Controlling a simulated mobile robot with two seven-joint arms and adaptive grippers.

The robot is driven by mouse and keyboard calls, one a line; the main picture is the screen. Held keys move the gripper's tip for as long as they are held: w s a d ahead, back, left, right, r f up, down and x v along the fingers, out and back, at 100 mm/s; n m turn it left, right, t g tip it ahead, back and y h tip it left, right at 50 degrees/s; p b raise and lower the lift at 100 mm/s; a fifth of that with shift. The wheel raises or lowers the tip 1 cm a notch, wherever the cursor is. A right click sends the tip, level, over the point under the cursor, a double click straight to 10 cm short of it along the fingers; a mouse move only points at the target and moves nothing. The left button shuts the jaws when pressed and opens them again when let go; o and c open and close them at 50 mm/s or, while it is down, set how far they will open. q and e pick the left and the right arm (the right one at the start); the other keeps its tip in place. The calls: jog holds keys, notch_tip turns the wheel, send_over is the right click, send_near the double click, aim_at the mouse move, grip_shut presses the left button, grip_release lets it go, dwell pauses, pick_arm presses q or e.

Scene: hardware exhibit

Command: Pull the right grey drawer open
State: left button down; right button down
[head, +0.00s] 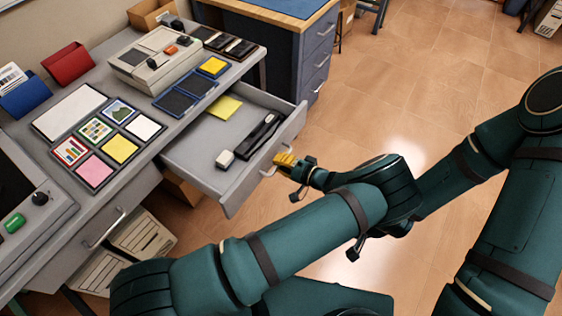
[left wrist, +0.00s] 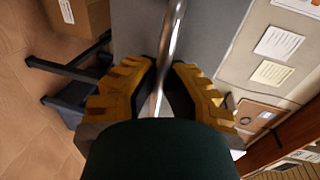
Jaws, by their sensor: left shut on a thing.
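The right grey drawer (head: 238,196) stands pulled out from the grey desk, its inside showing. A yellow pad (head: 225,107), a long black object (head: 258,135) and a small white-and-black block (head: 225,159) lie in it. My left gripper (head: 284,161), with yellow fingertips, is at the drawer front. In the left wrist view its fingers (left wrist: 160,85) are closed on both sides of the metal handle bar (left wrist: 172,45). The grey drawer front (left wrist: 215,35) lies behind the bar. My right arm comes in from the right; its gripper cannot be made out.
The desk top (head: 50,95) carries coloured cards, trays and a beige device (head: 150,60). Another drawer handle (head: 104,228) is at the left, above white boxes (head: 135,240). A blue-grey cabinet (head: 285,45) stands behind the open drawer.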

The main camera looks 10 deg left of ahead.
pick_arm(q)
jog(key=c, duration=1)
grip_release()
jog(key=shift+r, duration=0.1)
notch_tip(320, 180, up, 10)
jog(key=shift+f, duration=0.1)
